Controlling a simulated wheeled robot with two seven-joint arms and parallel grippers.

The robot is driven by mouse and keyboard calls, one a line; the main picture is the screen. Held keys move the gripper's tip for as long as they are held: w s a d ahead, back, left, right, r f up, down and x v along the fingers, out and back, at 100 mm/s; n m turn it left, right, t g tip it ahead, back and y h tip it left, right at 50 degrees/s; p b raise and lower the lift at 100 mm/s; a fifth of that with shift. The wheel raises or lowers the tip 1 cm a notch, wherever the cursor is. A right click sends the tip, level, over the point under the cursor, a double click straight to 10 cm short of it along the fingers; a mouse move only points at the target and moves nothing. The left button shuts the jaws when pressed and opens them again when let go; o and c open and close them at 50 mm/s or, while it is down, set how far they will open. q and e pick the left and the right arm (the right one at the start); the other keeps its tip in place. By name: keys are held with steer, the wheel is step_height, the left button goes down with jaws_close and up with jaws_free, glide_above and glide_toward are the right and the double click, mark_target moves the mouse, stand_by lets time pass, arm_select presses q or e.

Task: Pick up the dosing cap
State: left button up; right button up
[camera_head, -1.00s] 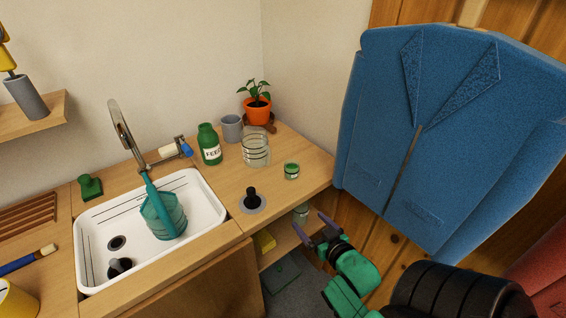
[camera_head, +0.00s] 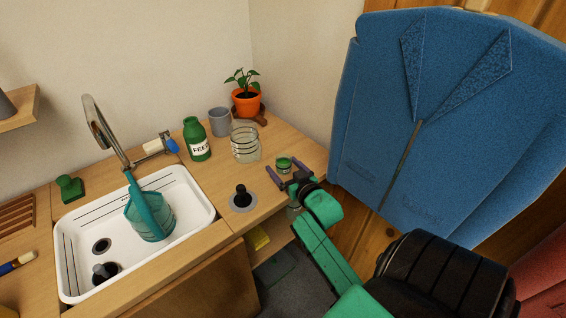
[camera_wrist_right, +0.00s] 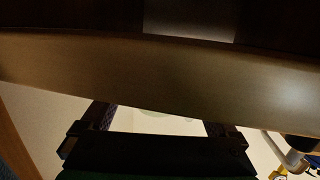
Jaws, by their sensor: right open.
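The dosing cap appears to be the small green cup (camera_head: 284,163) with a pale label, standing on the counter near its right front edge. My right gripper (camera_head: 284,171) is open in the head view, its fingers on either side of the cup's near side as seen from above; whether they touch it I cannot tell. In the right wrist view the open fingers (camera_wrist_right: 162,122) show below a broad wooden band, and the cap cannot be made out clearly. My left gripper is not in view.
A glass jar (camera_head: 245,144), the green FEED bottle (camera_head: 197,141), a grey mug (camera_head: 220,122) and a potted plant (camera_head: 246,102) stand behind the cap. A black plug-like knob (camera_head: 241,195) is to its left. The sink (camera_head: 185,190) lies further left. A blue jacket (camera_head: 450,120) hangs at right.

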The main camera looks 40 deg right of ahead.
mark_target(279, 161)
steer(key=x, duration=0.3)
steer(key=shift+r, duration=0.1)
steer(key=shift+w+d, duration=0.1)
steer(key=shift+w, duration=0.25)
steer(key=c, duration=1.4)
step_height(279, 161, up, 20)
steer(key=shift+f+p, duration=0.1)
steer(key=shift+p, duration=1)
